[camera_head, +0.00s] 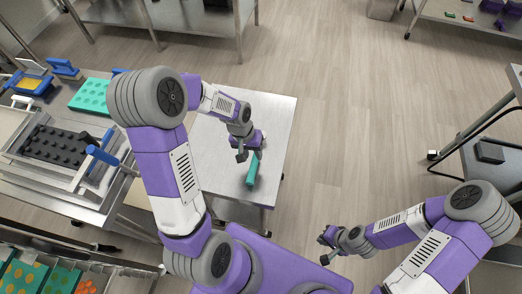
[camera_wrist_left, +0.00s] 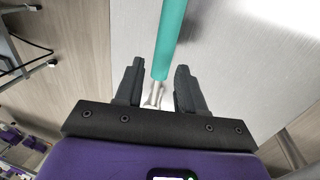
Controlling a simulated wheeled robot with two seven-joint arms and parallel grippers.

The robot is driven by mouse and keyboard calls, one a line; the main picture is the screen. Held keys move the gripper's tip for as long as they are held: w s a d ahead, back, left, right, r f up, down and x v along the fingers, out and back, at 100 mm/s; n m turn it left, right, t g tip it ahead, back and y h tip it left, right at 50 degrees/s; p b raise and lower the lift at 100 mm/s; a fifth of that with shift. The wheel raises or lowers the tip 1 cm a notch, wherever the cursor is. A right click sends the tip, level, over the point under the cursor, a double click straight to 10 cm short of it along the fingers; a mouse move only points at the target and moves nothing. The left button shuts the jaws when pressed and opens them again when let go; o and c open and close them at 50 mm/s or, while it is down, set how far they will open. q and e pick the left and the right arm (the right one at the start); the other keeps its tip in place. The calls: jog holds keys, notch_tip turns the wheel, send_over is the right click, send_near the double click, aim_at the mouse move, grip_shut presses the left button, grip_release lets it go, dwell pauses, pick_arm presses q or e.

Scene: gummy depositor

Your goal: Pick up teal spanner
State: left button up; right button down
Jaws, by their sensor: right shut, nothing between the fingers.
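The teal spanner (camera_head: 252,170) lies near the edge of a small steel table (camera_head: 272,115). In the left wrist view its teal handle (camera_wrist_left: 172,40) runs up from between the fingers, and its metal end shows between them. My left gripper (camera_head: 246,155) is at the spanner's far end; its fingers (camera_wrist_left: 158,75) are open on either side of it. A gap shows beside each finger, and I cannot tell the exact height over the table. My right gripper (camera_head: 326,242) is shut and empty, over the floor at the lower right, well away from the spanner.
On the left stands a bench with a dark mould tray (camera_head: 55,145), a teal mould (camera_head: 91,95) and blue-handled parts. Teal and orange trays (camera_head: 62,278) lie at the lower left. A black-railed cart (camera_head: 490,150) is at the right. The floor between is clear.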

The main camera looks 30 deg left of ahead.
aim_at(253, 163)
pick_arm(q)
jog(key=f, duration=0.2)
jog(key=f+b, duration=0.1)
jog(key=f, duration=0.1)
jog(key=d+f, duration=0.1)
jog(key=f, duration=0.1)
jog(key=shift+s+f, duration=0.4)
grip_shut()
